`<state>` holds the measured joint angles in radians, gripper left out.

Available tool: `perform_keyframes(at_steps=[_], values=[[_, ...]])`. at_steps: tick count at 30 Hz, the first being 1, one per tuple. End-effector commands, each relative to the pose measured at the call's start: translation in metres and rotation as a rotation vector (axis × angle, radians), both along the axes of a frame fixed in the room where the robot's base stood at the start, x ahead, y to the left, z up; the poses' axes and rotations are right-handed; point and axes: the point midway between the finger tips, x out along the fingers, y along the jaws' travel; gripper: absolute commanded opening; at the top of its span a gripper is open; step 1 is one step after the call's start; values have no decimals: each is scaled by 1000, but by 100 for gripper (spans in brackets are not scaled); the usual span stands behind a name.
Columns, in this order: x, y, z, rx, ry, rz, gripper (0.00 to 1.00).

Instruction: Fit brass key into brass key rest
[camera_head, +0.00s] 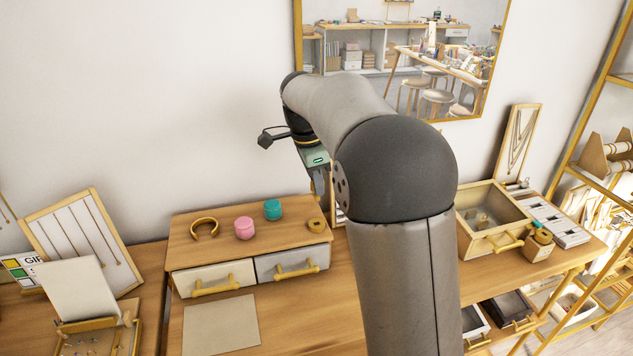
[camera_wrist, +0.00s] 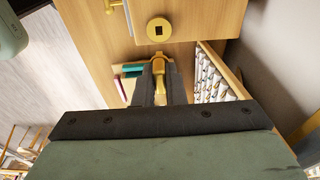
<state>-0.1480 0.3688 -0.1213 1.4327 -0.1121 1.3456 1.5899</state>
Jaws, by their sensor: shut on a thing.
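The brass key (camera_wrist: 158,66) is held between the two dark fingers of my gripper (camera_wrist: 158,72) in the wrist view. Its yellow upper part shows; the rest is partly hidden by the fingers. The brass key rest (camera_wrist: 158,20) is a round disc with a dark square hole, lying on the wooden top ahead of the fingertips, apart from the key. In the head view the key rest (camera_head: 317,226) is at the front right of the wooden drawer box.
The drawer box (camera_head: 180,242) also carries a brass cuff (camera_head: 204,222), a pink jar (camera_head: 244,228) and a teal jar (camera_head: 272,210). A wooden framed display (camera_wrist: 237,82) stands right of the fingers in the wrist view. An open wooden box (camera_head: 510,205) is at right.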

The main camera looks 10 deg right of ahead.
Motion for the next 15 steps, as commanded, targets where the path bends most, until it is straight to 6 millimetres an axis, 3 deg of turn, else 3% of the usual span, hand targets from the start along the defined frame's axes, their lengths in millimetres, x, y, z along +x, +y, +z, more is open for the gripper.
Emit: perform_keyframes(at_steps=[6, 15], values=[[0, 1, 1, -1, 0, 2, 0], [0, 1, -21, -1, 0, 2, 0]])
